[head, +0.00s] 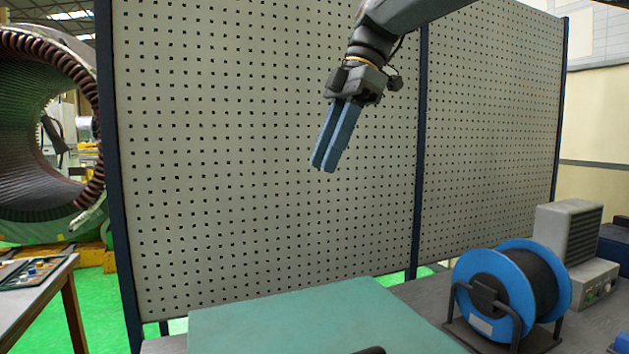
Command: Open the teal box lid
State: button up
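A flat teal surface, seemingly the teal box lid (300,318), lies at the bottom middle of the head view. Its near part and the box body below are cut off by the frame, so I cannot tell whether the lid sits fully down. A small dark piece (370,350) shows at the bottom edge against the teal surface, perhaps a handle. My gripper (324,167) hangs in the air well above the lid, in front of the pegboard. Its two blue fingers point down and slightly left, are together, and hold nothing.
A blue cable reel (497,298) on a black stand is right of the lid on the dark bench (420,297). A grey device (570,236) stands behind it. A pegboard (220,150) spans the back. A side table (35,300) is at far left.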

jog(key=p+x, duration=0.1)
jog(key=x, duration=0.5)
jog(key=shift+a, duration=0.2)
jog(key=shift+s, duration=0.1)
jog(key=shift+c, duration=0.3)
jog(key=shift+r, duration=0.1)
grip_shut()
dwell(0.6)
jog(key=shift+o, duration=0.3)
grip_release()
jog(key=b+v, duration=0.1)
jog(key=v, duration=0.7)
